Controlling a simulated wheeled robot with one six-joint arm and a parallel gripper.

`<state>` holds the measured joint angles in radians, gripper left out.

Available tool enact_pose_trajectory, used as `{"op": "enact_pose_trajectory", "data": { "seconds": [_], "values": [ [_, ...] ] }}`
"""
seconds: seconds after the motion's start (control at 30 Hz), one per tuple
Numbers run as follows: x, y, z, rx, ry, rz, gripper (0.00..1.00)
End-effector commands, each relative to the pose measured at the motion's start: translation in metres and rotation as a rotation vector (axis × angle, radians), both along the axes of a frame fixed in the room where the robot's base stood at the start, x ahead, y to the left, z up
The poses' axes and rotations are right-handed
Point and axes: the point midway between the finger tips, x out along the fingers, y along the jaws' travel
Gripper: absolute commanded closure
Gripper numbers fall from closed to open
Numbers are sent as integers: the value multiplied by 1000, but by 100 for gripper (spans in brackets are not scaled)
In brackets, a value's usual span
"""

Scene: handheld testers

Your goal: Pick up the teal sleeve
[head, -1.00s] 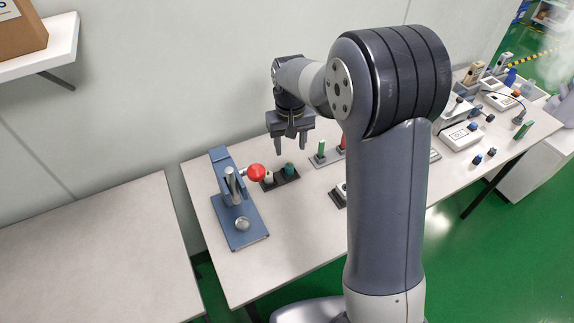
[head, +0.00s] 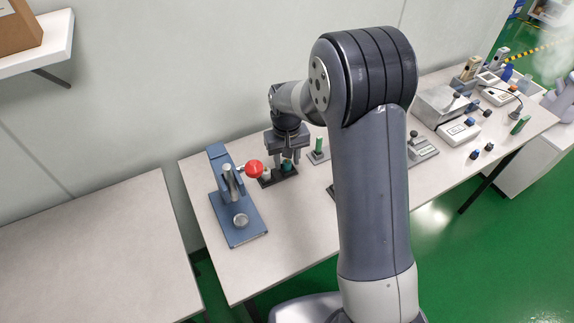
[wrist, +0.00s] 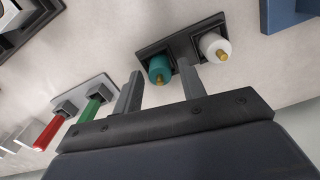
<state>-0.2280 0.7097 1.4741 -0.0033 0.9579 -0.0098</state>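The teal sleeve (wrist: 160,69) stands in a dark holder (wrist: 181,42) beside a white sleeve (wrist: 214,46), each with a brass-coloured tip. In the head view the teal sleeve (head: 287,167) is at the right end of the holder (head: 279,178), with the white sleeve (head: 266,174) to its left. My gripper (head: 288,160) is open and low over the holder. In the wrist view its two fingers (wrist: 160,88) lie to either side of the teal sleeve, the right one passing between the teal and white sleeves. I cannot tell whether they touch it.
A blue press (head: 238,205) with a red knob (head: 254,169) stands close left of the holder. A grey holder with a green piece (wrist: 91,108) and a red piece (wrist: 48,134) lies on the other side. Several testers fill the table's far right.

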Motion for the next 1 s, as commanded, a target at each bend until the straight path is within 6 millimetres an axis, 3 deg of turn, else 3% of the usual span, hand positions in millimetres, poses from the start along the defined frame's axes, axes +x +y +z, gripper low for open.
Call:
{"op": "enact_pose_trajectory", "data": {
  "seconds": [0.43, 0.77, 1.0],
  "values": [
    [0, 0, 0, 0, 0, 0, 98],
    [1, 0, 8, 1, -3, 0, 99],
    [1, 0, 54, 1, -6, 0, 99]
  ]
}}
